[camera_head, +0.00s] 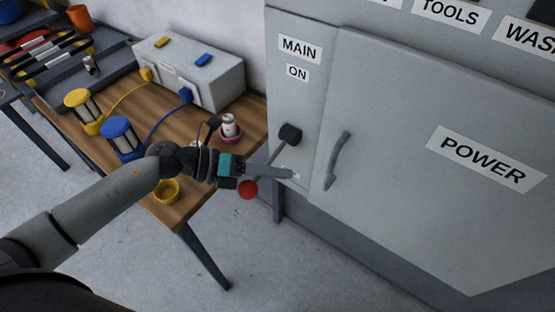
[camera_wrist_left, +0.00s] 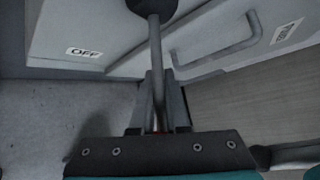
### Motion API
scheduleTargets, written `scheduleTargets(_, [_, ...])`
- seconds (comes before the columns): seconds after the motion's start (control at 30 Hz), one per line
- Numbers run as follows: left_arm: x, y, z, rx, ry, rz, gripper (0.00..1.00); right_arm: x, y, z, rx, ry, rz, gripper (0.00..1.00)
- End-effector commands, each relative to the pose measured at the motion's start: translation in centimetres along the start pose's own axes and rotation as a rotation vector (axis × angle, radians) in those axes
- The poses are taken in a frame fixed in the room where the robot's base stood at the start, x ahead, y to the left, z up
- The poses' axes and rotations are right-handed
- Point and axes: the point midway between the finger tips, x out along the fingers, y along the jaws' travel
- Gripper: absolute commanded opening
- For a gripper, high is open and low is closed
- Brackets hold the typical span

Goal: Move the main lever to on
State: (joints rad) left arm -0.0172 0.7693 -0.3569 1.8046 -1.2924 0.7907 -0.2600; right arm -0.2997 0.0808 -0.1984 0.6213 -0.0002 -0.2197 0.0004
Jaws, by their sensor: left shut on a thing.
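The main lever is on the grey cabinet panel under the MAIN and ON labels (camera_head: 297,73). Its black pivot (camera_head: 290,134) is on the panel, and its grey rod (camera_head: 276,151) slants down and toward me to a red ball (camera_head: 248,190). My left gripper (camera_head: 284,173) is shut on the lever's rod, near the ball end. In the left wrist view the rod (camera_wrist_left: 156,50) runs from the black pivot down between the two fingers (camera_wrist_left: 159,85). An OFF label (camera_wrist_left: 84,52) shows left of the rod there. The lever points downward. My right gripper is not in view.
The cabinet door marked POWER (camera_head: 490,160) has a grey handle (camera_head: 337,160) just right of the lever. A wooden table (camera_head: 200,205) stands left, holding a grey box (camera_head: 190,70), yellow and blue lamps, and cups. Open floor lies below the gripper.

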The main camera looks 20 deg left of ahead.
Motion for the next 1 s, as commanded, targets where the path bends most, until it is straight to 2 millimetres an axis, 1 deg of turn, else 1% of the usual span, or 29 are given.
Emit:
scheduleTargets(0.03, [-0.4, -0.9, 0.6, -0.015, 0.01, 0.01, 0.0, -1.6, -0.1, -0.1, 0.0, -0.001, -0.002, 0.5])
scheduleTargets(0.2, [-0.8, -1.5, 0.8, -0.071, 0.056, 0.049, 0.0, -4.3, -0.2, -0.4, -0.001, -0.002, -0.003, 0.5])
scheduleTargets(0.7, [-1.6, -3.3, 1.6, -0.255, 0.202, 0.169, 0.0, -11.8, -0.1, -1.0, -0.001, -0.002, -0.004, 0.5])
scheduleTargets(1.0, [-1.9, -4.4, 2.4, -0.382, 0.306, 0.253, 0.0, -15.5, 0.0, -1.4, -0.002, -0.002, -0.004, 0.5])
